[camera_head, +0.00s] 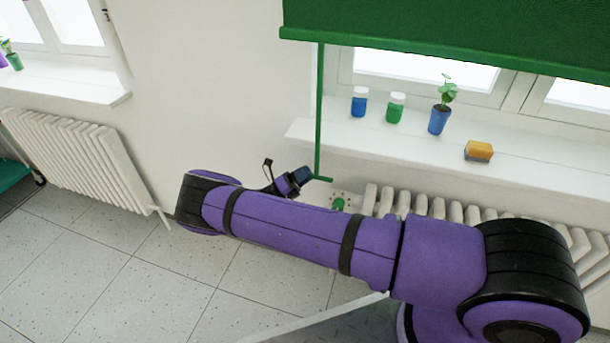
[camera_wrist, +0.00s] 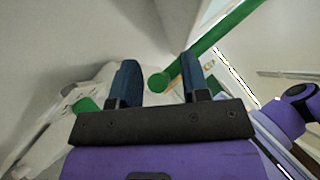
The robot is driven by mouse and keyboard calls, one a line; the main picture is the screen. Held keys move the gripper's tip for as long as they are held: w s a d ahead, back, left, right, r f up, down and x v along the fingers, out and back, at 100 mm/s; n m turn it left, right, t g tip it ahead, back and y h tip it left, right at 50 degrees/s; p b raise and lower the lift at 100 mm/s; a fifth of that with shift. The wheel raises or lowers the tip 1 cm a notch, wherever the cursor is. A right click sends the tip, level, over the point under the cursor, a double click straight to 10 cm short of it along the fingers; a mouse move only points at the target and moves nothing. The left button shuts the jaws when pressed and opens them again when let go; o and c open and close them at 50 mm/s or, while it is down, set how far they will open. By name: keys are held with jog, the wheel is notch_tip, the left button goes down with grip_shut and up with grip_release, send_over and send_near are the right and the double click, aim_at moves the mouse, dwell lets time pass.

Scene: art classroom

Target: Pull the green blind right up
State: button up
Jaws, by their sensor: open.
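The green blind (camera_head: 450,28) hangs partly lowered over the right-hand window, its bottom edge above the sill. A thin green rod (camera_head: 320,110) hangs straight down from its left end and bends into a short foot to the right. My gripper (camera_head: 308,174) is beside the rod's lower end, above the radiator's left end. In the wrist view my gripper (camera_wrist: 160,80) has its two blue fingers apart. A green bar (camera_wrist: 205,48) comes from the upper right, and its round end shows between the fingers. I cannot tell whether it touches them. Another green piece (camera_wrist: 86,105) shows left of the left finger.
A white radiator (camera_head: 470,208) runs below the sill (camera_head: 545,165), with a wall plate bearing a green knob (camera_head: 338,204) at its left. The sill holds a blue jar (camera_head: 359,103), a green jar (camera_head: 395,108), a potted plant (camera_head: 439,120) and a sponge (camera_head: 479,151).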

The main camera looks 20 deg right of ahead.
grip_shut()
jog(key=shift+r, duration=2.4)
grip_release()
jog(key=shift+a+f, duration=0.1)
jog(key=shift+a, duration=0.05)
jog(key=v, duration=1)
jog(key=shift+a, duration=0.25)
